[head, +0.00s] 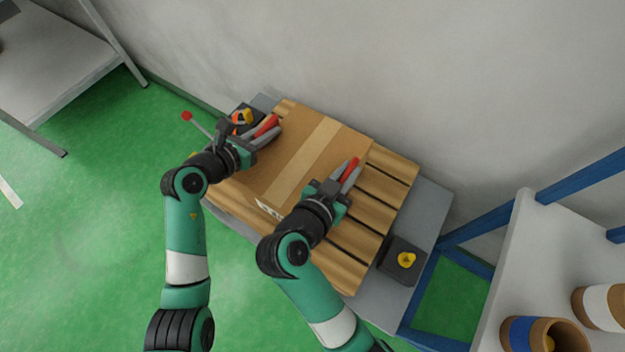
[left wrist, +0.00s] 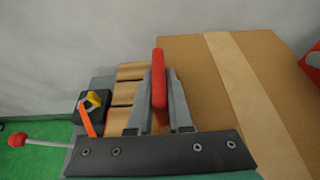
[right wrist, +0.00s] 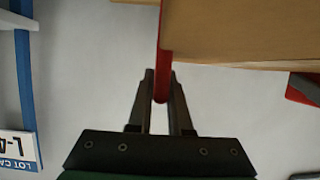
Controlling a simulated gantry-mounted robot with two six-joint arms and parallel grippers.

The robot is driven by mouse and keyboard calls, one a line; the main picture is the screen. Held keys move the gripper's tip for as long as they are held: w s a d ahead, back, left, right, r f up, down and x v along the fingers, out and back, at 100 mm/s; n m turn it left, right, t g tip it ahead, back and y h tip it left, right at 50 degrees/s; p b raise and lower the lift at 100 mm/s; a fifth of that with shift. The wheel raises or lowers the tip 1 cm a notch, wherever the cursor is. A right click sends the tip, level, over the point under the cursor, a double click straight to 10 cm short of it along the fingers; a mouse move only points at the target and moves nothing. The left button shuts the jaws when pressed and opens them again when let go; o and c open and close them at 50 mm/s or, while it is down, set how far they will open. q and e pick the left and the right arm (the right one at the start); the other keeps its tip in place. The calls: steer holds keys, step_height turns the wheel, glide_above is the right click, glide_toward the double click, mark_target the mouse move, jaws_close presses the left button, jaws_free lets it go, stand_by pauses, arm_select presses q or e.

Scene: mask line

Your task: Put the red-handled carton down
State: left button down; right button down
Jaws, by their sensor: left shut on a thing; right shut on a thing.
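The brown carton (head: 270,175) with a pale tape strip is over the slatted wooden pallet (head: 385,188). I cannot tell whether its underside touches the slats. My left gripper (head: 262,134) is shut on the red handle at the carton's left side; this handle (left wrist: 158,85) stands between the fingers in the left wrist view. My right gripper (head: 346,177) is shut on the red handle at the right side; this handle (right wrist: 163,55) shows between the fingertips in the right wrist view. The carton's underside is hidden in the head view.
The pallet lies on a grey platform (head: 433,205) beside the wall. A black box with a yellow button (head: 404,260) is at its right, another black box (left wrist: 92,108) at its left, near a red-balled lever (head: 187,116). A bench with rolls (head: 540,335) stands at right.

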arm_select(q)
steer(key=c, duration=0.8)
jaws_free()
steer(key=shift+w, duration=0.1)
steer(key=shift+c, duration=0.2)
arm_select(e)
steer(key=c, duration=0.8)
jaws_free()
steer(key=shift+c, duration=0.2)
steer(key=shift+f, duration=0.1)
arm_select(q)
steer(key=v, duration=1.2)
steer(key=shift+a+f, duration=0.1)
steer(key=shift+f, duration=0.1)
arm_select(e)
steer(key=v, duration=1.2)
